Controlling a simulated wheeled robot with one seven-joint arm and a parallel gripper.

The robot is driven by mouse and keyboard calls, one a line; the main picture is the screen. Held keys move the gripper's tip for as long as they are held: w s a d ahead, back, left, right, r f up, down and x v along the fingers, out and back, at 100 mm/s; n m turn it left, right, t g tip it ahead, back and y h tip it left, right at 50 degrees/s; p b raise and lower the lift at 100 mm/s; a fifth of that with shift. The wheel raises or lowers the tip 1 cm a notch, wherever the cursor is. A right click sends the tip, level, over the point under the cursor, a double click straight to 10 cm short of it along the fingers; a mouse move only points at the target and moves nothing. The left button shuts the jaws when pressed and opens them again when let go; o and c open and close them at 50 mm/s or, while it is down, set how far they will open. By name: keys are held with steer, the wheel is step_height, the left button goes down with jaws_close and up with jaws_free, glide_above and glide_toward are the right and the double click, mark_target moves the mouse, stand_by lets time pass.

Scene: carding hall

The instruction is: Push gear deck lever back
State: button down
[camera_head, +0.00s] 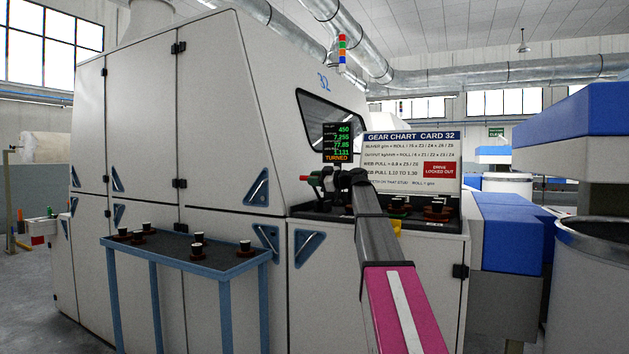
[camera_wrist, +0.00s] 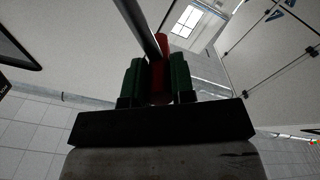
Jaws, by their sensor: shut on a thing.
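The gear deck lever shows in the wrist view as a grey rod (camera_wrist: 137,25) running from the top edge to a red grip (camera_wrist: 159,78). My gripper (camera_wrist: 158,75) has two green fingers, one on each side of the red grip, and is shut on it. In the head view my gripper (camera_head: 328,178) is at the left end of the gear deck (camera_head: 320,215), below the display. A bit of the red grip (camera_head: 311,179) shows at its left. The lever's foot is hidden in the head view.
A green-lit display (camera_head: 337,143) reading TURNED and a gear chart board (camera_head: 411,155) stand behind the deck. Several gears (camera_head: 436,207) sit on its right part. A blue-framed table (camera_head: 186,252) with several dark pieces stands front left. A grey can (camera_head: 594,285) is at right.

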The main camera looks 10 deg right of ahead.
steer(key=shift+r, duration=0.1)
steer(key=shift+w+d+r+m, duration=0.3)
steer(key=shift+w+r+m, duration=0.05)
steer(key=shift+w+m, duration=0.1)
steer(key=w+d+r+m, duration=0.4)
steer(key=w+d+m, duration=0.2)
steer(key=w, duration=0.3)
steer(key=shift+d+m, duration=0.3)
steer(key=shift+m, duration=0.15)
steer(key=c, duration=1)
jaws_free()
steer(key=shift+w+d, duration=0.1)
steer(key=shift+o, duration=0.2)
steer(key=v, duration=1.1)
